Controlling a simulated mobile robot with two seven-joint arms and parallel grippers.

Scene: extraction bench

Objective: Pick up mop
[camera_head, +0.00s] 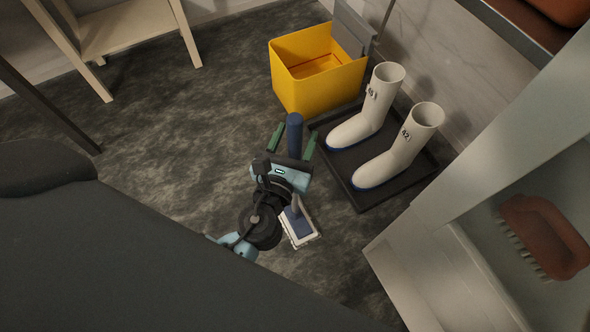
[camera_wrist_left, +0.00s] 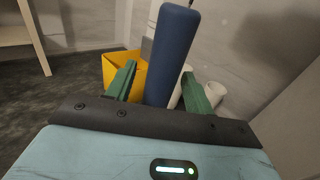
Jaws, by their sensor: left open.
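The mop has a thick dark blue handle (camera_head: 295,134) that stands up between the green fingers of my left gripper (camera_head: 293,143). Its flat head (camera_head: 301,228), blue with a white edge, is on the floor beside my left wrist. In the left wrist view the blue handle (camera_wrist_left: 171,55) rises between the two open fingers (camera_wrist_left: 158,88). I cannot tell whether either finger touches it. My wrist hides the mop's middle part. My right gripper is not in view.
A yellow bucket (camera_head: 335,91) with a grey wringer stands just beyond the gripper. White boots (camera_head: 402,147) stand on a black tray (camera_head: 364,199) to the right. A cabinet with a brush (camera_head: 545,236) is at lower right. A wooden shelf (camera_head: 128,28) is at upper left. Floor to the left is clear.

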